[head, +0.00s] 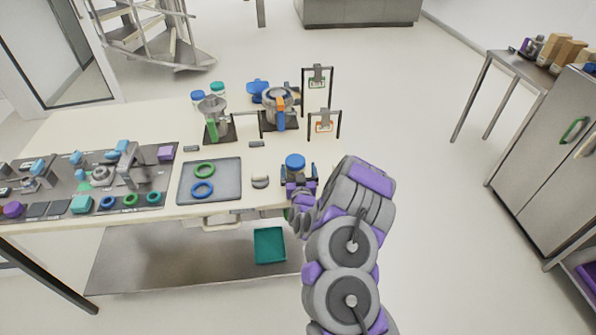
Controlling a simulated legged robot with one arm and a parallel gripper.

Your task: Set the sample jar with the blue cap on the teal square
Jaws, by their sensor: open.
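A pale jar with a blue cap (197,97) stands at the back of the table, left of a jar with a teal cap (217,88). The gripper is far from the jar at the back.
A grey tray (232,170) with a green ring (205,169) and a blue ring (202,190) lies mid-table. Metal devices (279,108) and upright frames (317,84) stand behind. A teal bin (269,246) sits on the lower shelf. The floor at right is clear.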

